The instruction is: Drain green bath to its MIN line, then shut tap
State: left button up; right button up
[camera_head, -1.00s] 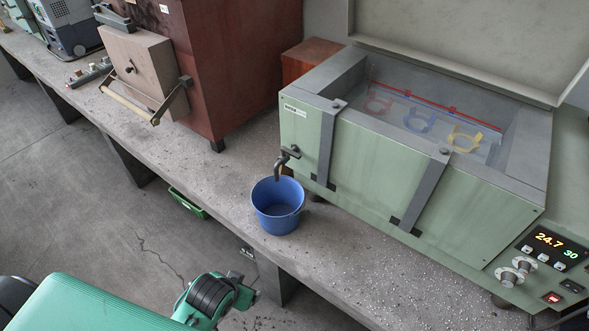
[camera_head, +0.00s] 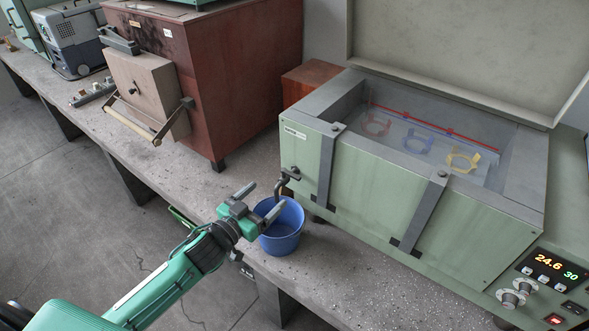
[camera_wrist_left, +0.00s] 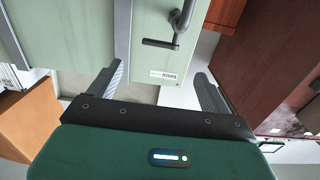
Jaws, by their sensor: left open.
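The green bath (camera_head: 370,205) stands on the bench with its lid raised. A red line (camera_head: 435,123) runs along its inner back wall; I cannot read a MIN mark or the exact water level. The dark tap (camera_head: 284,182) sticks out of the bath's front left, and also shows in the left wrist view (camera_wrist_left: 181,20). A blue bucket (camera_head: 283,238) is below the tap, its inside partly hidden. My left gripper (camera_head: 264,199) is open and empty, just left of the tap and by the bucket's rim. Its fingers (camera_wrist_left: 158,82) show apart in the wrist view. My right gripper is out of view.
Yellow, blue and red ring-shaped pieces (camera_head: 462,161) sit inside the bath. A panel (camera_head: 548,264) at the right reads 24.6 and 30. A red-brown furnace (camera_head: 225,85) stands left. The bench front (camera_head: 370,290) is clear right of the bucket.

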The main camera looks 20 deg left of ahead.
aim_at(289, 175)
pick_arm(q)
jog(key=p+x, duration=0.3)
jog(key=x, duration=0.9)
jog(key=shift+w+d, duration=0.1)
jog(key=shift+w, duration=0.05)
jog(key=shift+w+d+f+p, duration=0.1)
jog(key=shift+w+d+p, duration=0.15)
jog(key=shift+w, duration=0.3)
jog(key=shift+c, duration=0.2)
jog(key=shift+a, duration=0.1)
jog(key=c, duration=0.9)
